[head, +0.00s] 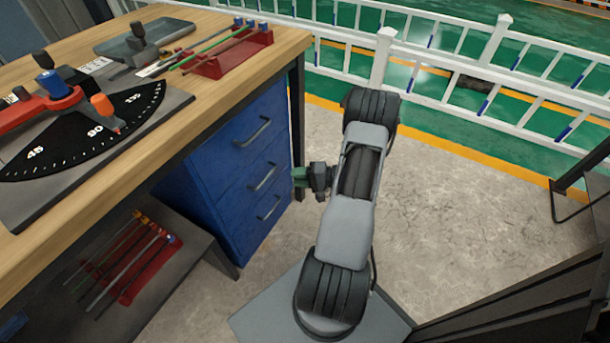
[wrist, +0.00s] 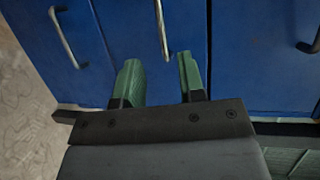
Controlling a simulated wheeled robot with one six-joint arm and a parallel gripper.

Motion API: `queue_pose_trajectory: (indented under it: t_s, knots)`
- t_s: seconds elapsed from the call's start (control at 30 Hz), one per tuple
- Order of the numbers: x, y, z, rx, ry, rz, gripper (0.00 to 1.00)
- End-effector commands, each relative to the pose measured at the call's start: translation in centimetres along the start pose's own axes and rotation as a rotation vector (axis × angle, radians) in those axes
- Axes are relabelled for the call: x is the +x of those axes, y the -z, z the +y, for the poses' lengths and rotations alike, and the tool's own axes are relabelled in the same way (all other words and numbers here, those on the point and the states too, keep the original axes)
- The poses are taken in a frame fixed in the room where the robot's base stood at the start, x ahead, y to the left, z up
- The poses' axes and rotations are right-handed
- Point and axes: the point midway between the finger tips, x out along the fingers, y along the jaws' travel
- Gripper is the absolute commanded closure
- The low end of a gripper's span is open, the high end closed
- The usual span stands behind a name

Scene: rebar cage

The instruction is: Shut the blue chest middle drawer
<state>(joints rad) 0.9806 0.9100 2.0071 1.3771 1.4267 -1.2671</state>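The blue chest (head: 232,160) stands under the wooden bench, with three drawers one above another, each with a grey bar handle. The middle drawer (head: 250,190) is the centre panel in the wrist view (wrist: 140,25), with its handle (wrist: 162,28) upright there. In the head view its front looks about level with its neighbours; a small gap cannot be told. My gripper (head: 302,177) is just right of the chest, level with the middle drawer. Its green fingers (wrist: 158,65) are apart and empty, pointing at the drawer front near the handle. Contact cannot be told.
The bench top (head: 215,95) overhangs the chest and carries a bending tool (head: 85,125) and a red rack (head: 235,55) of rods. A low shelf (head: 180,290) holds another red rack (head: 140,265). Open concrete floor lies right, bounded by a white fence (head: 385,50).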

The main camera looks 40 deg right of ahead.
Motion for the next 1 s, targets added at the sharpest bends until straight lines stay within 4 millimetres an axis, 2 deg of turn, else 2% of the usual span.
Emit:
queue_pose_trajectory:
  t_s: [0.1, 0.3, 0.87, 0.97, 1.0]
  knots:
    - [-1.2, 0.0, 0.0, 0.001, -0.001, 0.002, 0.64]
    - [-2.0, 0.0, 0.1, 0.001, -0.002, 0.0, 0.64]
    - [-2.0, 0.0, 0.0, 0.001, -0.002, -0.001, 0.64]
    - [-1.7, -0.4, -1.5, -0.003, -0.02, -0.03, 0.64]
    - [-1.5, -0.8, -2.7, -0.008, -0.037, -0.056, 0.64]
